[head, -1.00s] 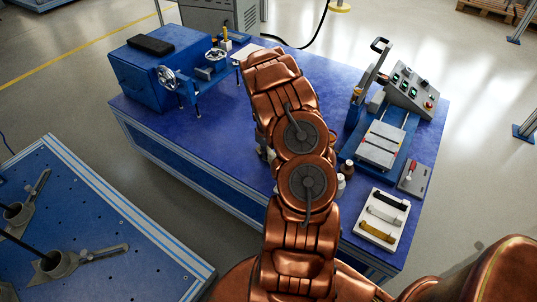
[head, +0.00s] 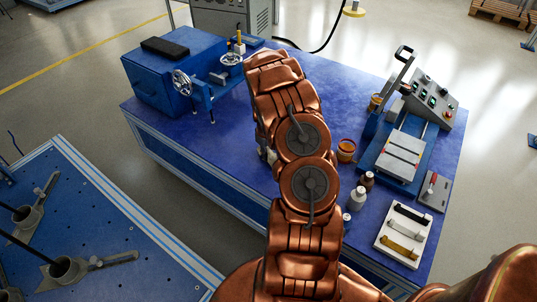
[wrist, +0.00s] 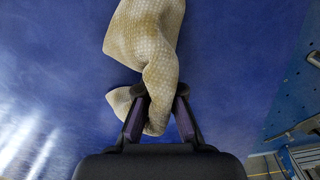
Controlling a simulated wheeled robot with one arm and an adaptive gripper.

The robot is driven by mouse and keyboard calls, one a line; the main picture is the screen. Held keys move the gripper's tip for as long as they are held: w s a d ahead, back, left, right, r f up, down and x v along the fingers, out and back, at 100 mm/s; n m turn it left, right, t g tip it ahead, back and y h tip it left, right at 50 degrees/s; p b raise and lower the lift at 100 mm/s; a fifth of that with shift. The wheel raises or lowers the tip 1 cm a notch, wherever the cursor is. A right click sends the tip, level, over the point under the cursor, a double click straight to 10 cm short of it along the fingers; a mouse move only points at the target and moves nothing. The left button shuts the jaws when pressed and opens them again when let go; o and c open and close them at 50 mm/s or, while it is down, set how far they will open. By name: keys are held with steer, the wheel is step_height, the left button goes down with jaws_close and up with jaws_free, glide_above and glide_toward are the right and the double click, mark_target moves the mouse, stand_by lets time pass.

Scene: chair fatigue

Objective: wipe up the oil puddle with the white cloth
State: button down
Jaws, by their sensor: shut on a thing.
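The white cloth (wrist: 147,42), cream-coloured with a fine grid texture, hangs in folds in my gripper (wrist: 160,93) in the wrist view. The two dark fingers are shut on the cloth. Part of it bunches between and beside them, and the rest extends toward the top edge of the picture, over the blue tabletop (wrist: 235,70). I cannot tell whether the cloth touches the table. In the head view my arm hides the gripper and the cloth. I see no oil puddle in either current view; it may be hidden behind my arm or the cloth.
On the blue table (head: 215,135) stand a blue vise unit (head: 160,72) at left, a press with control box (head: 428,100) at right, an amber jar (head: 346,150), small bottles (head: 357,197) and a white tray (head: 385,240). Another blue table (head: 120,250) stands at lower left.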

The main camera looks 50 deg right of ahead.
step_height(320, 180, up, 11)
steer(key=p, duration=0.1)
stand_by(0.5)
steer(key=shift+r, duration=0.1)
stand_by(0.4)
steer(key=shift+a, duration=0.1)
steer(key=w+a+r, duration=0.4)
steer(key=a+r, duration=0.2)
steer(key=a, duration=0.3)
steer(key=w+a+r, duration=0.4)
steer(key=a+r, duration=0.2)
steer(key=a, duration=0.3)
steer(key=w+a+r, duration=0.4)
steer(key=a+r, duration=0.2)
steer(key=a, duration=0.3)
steer(key=s+a+r+n+p, duration=0.1)
steer(key=a+r+p, duration=0.2)
steer(key=a+r, duration=0.4)
steer(key=a, duration=0.3)
steer(key=shift+r, duration=0.3)
steer(key=shift+a+r+p, duration=0.1)
steer(key=shift+r+p, duration=0.1)
steer(key=shift+p, duration=0.7)
